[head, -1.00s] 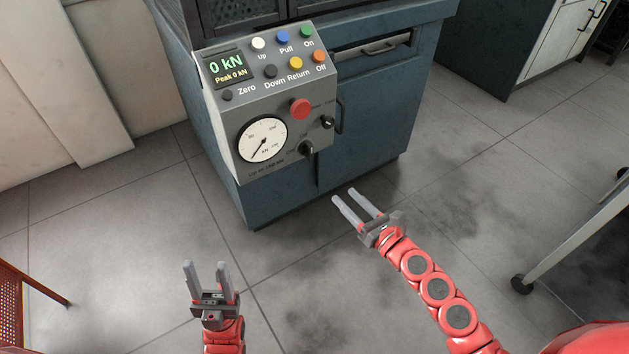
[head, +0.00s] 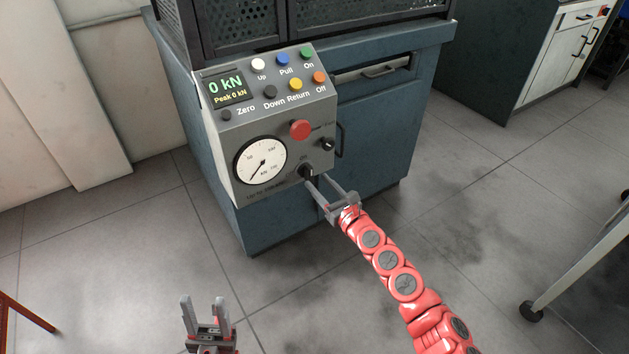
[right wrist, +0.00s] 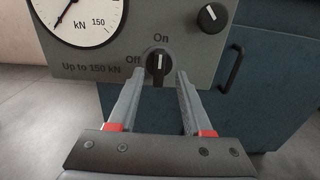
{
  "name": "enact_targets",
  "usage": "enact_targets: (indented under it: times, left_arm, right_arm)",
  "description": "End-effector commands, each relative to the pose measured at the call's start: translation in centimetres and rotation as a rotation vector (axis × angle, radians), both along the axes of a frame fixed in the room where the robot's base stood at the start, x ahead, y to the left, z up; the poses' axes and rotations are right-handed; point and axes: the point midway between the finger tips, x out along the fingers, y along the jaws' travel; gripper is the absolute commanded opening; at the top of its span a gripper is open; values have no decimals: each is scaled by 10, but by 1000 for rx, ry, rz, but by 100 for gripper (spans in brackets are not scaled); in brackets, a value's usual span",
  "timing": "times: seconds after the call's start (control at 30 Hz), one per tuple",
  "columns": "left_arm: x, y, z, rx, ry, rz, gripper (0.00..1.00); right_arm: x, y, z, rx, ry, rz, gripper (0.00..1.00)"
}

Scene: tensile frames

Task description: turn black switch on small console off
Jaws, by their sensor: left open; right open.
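The small grey console (head: 222,135) is mounted on the front of a blue machine cabinet. Its black switch (head: 306,171) is at the lower right of the face, beside the dial gauge. In the right wrist view the switch (right wrist: 158,64) has a white mark standing upright, towards the "On" label; "Off" is to its left. My right gripper (head: 319,180) is open just below and in front of the switch. In the right wrist view its fingertips (right wrist: 160,78) are on either side of the switch; contact cannot be told. My left gripper (head: 204,302) is open and empty, low over the floor.
A second black knob (head: 327,144) and a red button (head: 300,130) sit above the switch. Several coloured buttons line the console top. A cabinet handle (head: 340,140) is just right of the console. The floor in front is clear; a table leg stands at right.

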Motion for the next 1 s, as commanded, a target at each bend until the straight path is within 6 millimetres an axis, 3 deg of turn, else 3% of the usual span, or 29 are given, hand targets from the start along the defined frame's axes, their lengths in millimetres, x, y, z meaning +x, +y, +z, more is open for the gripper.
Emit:
enact_targets:
  times: [0.2,0.6,0.87,1.0]
  left_arm:
    - [-1,0,-7,11,-7,0,50]
    - [-2,0,-7,13,-10,0,50]
    - [-2,0,-7,12,-10,0,50]
    - [-2,0,-7,12,-10,0,50]
  right_arm:
    - [21,12,0,1,-2,0,50]
    - [26,16,0,-1,0,2,50]
    - [26,16,0,-1,0,2,3]
    - [26,16,0,-1,0,2,0]
